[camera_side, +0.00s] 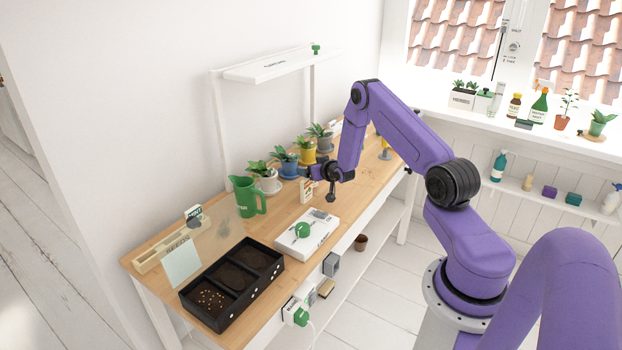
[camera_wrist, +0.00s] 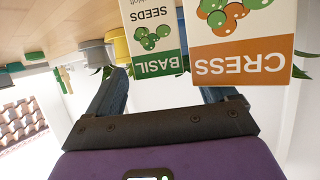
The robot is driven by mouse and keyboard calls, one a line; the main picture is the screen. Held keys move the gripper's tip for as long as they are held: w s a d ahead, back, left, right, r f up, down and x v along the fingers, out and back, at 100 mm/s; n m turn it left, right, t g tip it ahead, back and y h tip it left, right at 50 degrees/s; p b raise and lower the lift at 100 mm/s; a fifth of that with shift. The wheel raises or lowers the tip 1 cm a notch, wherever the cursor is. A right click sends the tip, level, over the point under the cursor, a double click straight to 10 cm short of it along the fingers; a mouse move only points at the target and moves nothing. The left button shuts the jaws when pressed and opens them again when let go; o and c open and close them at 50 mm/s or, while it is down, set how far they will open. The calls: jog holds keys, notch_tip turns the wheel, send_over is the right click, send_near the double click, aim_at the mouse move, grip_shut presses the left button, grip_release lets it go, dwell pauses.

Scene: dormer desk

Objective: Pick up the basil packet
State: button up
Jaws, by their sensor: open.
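The basil packet (camera_wrist: 155,42) is white with a green band and green dots. It shows upside down in the wrist view, between the lines of my two fingers. The cress packet (camera_wrist: 240,40), with an orange band, stands to its right, looks larger and hides the tip of the right finger. My gripper (camera_wrist: 163,88) is open and holds nothing. In the side view my gripper (camera_side: 322,180) is low over the bench, close to a small white and orange packet (camera_side: 306,190). I cannot make out the basil packet there.
Potted plants (camera_side: 285,160) stand in a row behind the packets on the wooden bench (camera_side: 230,262). A green jug (camera_side: 247,197), a white box (camera_side: 307,236) and a black seed tray (camera_side: 232,285) are nearer. A shelf (camera_side: 270,67) stands over the bench.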

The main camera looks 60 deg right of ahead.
jog(key=shift+w, duration=0.1)
jog(key=c, duration=1.1)
jog(key=shift+r, duration=0.1)
